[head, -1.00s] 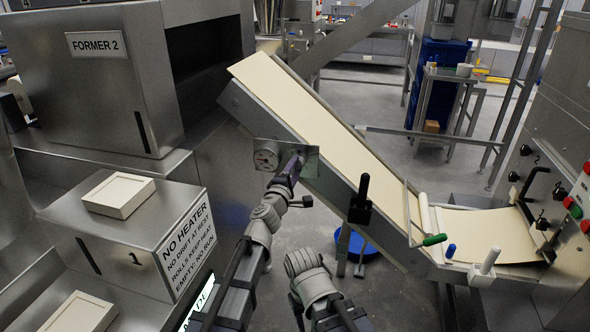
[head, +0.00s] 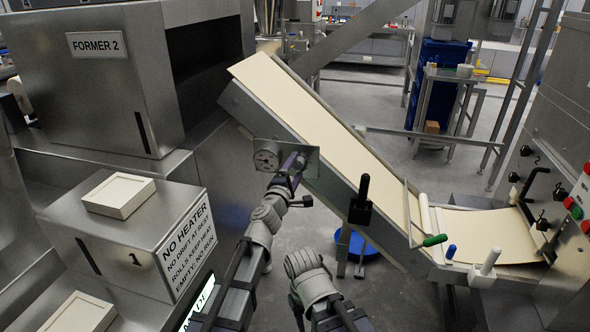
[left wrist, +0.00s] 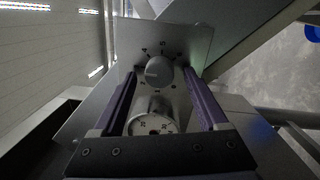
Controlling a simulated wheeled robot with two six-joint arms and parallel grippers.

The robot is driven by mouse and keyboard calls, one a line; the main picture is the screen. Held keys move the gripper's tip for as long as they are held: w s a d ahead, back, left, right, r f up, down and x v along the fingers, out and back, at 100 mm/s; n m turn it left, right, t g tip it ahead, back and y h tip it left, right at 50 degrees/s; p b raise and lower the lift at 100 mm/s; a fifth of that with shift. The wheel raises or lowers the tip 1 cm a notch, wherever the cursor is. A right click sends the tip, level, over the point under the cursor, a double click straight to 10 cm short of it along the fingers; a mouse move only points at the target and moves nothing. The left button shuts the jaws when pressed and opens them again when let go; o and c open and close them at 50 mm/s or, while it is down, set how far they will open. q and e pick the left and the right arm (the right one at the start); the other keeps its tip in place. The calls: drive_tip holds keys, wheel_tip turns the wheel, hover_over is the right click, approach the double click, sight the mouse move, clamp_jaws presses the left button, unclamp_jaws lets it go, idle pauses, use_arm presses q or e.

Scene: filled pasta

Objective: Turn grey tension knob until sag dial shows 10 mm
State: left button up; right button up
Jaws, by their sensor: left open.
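The sag dial (head: 266,158) is a small round white gauge on a metal plate (head: 312,165) on the side of the sloping conveyor. In the left wrist view the dial (left wrist: 152,124) shows between my finger bases; its needle reading is too small to tell. The grey tension knob (left wrist: 159,70) is round, with marks around it on the plate. My left gripper (head: 298,158) is at the plate, and its purple fingers (left wrist: 160,82) stand open on both sides of the knob, with visible gaps. In the head view the gripper hides the knob. My right gripper is not clearly in view.
A cream sheet (head: 330,135) runs down the conveyor. A black-handled lever (head: 361,200) stands right of my left gripper. A steel box with a "NO HEATER" sign (head: 184,245) is at the left. A blue basin (head: 358,243) is on the floor.

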use_arm(q)
drive_tip(key=v, duration=0.7)
drive_tip(key=shift+s+a, duration=0.15)
drive_tip(key=shift+s, duration=0.25)
drive_tip(key=shift+f, duration=0.15)
